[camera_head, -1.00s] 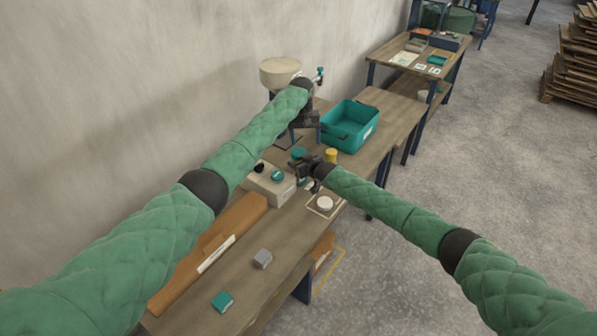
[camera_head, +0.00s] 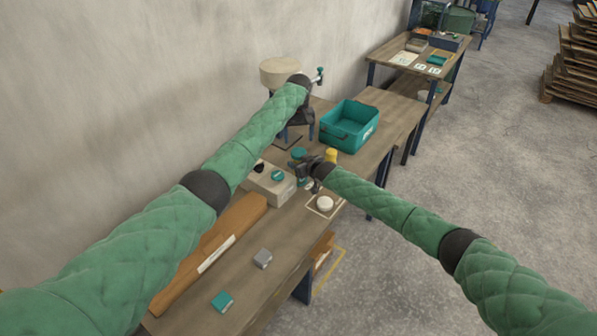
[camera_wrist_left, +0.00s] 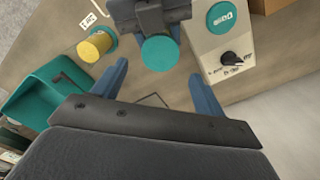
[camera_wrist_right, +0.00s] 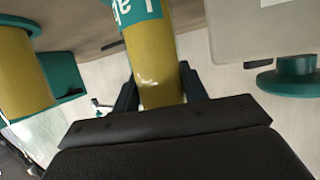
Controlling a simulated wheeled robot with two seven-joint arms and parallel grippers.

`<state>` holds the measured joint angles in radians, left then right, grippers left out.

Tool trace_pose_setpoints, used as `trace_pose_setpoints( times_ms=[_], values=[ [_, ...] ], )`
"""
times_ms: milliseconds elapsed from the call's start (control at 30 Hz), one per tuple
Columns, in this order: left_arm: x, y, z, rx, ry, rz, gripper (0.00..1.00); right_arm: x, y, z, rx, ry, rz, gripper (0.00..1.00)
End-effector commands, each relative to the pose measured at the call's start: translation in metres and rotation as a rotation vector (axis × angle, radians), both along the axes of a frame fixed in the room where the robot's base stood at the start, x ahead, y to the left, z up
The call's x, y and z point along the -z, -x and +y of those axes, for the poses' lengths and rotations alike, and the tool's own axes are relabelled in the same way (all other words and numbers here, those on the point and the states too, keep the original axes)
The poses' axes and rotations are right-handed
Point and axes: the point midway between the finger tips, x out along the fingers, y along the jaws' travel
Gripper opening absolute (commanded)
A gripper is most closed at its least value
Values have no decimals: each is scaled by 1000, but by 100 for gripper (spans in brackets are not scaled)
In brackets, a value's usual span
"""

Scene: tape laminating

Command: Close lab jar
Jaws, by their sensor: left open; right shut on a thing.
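A yellow cylinder with a teal and white label, apparently the jar (camera_wrist_right: 152,60), is between the fingers of my right gripper (camera_wrist_right: 160,92), which is shut on it. The gripper hides one end. In the left wrist view, a round teal top (camera_wrist_left: 160,53) shows right by my right gripper (camera_wrist_left: 150,12); it also shows in the head view (camera_head: 299,153). I cannot tell whether it is seated on the jar. My left gripper (camera_wrist_left: 158,72) is open and empty, with its fingers spread on either side of the teal top and apart from it.
A yellow cylinder with a teal base (camera_wrist_left: 95,46) stands beside. A pale box (camera_head: 270,184) with a teal disc and black knob is close by. A teal bin (camera_head: 349,126) stands behind. A white round piece (camera_head: 325,203) lies in a marked square. The wall borders the bench.

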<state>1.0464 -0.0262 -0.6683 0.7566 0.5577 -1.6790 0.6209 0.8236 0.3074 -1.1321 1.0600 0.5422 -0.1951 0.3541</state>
Motion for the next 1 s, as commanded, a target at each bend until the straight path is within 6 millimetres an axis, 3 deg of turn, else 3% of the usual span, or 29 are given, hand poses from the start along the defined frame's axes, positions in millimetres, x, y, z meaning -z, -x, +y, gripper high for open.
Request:
trace_pose_setpoints(
  times_ms=[400,900,1000],
  values=[
    [55,1,-1,0,-1,2,72,0,0,0,0,0,0,0],
    [67,1,0,1,0,1,72,0,0,0,0,0,0,0],
    [67,0,0,1,0,1,54,0,0,0,0,0,0,0]
  ],
)
